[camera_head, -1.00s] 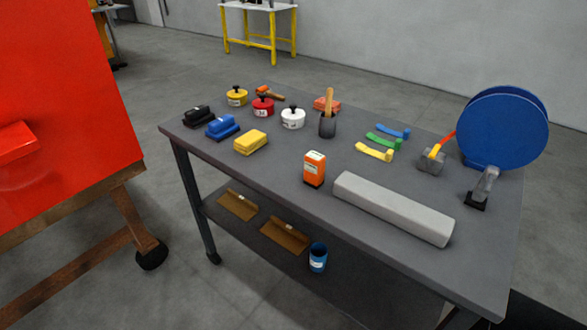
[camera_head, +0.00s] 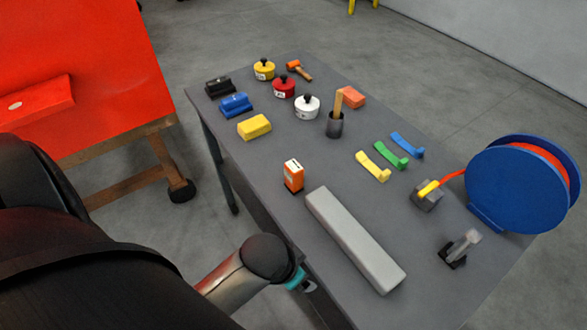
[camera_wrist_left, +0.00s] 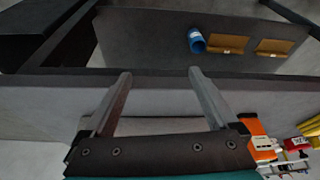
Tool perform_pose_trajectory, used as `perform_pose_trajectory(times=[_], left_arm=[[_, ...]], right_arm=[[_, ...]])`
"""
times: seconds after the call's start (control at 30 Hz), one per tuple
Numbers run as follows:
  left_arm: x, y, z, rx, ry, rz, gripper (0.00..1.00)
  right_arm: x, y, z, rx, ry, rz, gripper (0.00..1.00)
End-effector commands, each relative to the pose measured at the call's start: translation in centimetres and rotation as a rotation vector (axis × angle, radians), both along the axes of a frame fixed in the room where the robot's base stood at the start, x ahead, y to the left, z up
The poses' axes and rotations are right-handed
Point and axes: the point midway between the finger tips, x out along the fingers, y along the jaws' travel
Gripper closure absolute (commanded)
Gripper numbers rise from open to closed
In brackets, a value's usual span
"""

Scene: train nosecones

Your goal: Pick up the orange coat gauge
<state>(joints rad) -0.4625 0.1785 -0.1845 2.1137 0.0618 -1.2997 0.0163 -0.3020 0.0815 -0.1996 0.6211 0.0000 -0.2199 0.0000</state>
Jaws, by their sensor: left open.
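The orange coat gauge (camera_head: 293,176) is a small upright orange box with a white top and a dark base. It stands on the grey table near the front edge. It also shows at the lower right of the left wrist view (camera_wrist_left: 262,140), partly hidden by my gripper body. My left gripper (camera_head: 303,284) is at the table's front edge, nearer than the gauge and mostly hidden by my arm in the head view. In the left wrist view its two fingers (camera_wrist_left: 160,74) are apart with nothing held between them. My right gripper is not seen.
A long grey block (camera_head: 355,240) lies right of the gauge. A yellow block (camera_head: 254,127) lies behind it to the left. A cup (camera_head: 335,126) and several lidded pots stand farther back. A blue reel (camera_head: 520,190) stands at the right. The table between gauge and cup is clear.

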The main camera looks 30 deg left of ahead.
Motion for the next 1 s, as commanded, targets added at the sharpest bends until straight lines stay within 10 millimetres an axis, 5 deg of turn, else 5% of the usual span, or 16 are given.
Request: perform_pose_trajectory(times=[0.2,0.57,0.77,1.0], left_arm=[[2.0,-1.6,8.1,-0.031,-0.082,-0.095,0.07],[7.8,-3.8,10.2,-0.089,-0.161,-0.362,0.07],[11.0,0.3,11.2,-0.063,-0.124,-0.416,0.07],[13.9,9.1,13.8,-0.027,-0.071,-0.284,0.07]], right_arm=[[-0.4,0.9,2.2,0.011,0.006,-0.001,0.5],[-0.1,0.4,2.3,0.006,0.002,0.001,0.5],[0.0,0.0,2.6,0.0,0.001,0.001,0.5],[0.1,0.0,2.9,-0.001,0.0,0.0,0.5]])
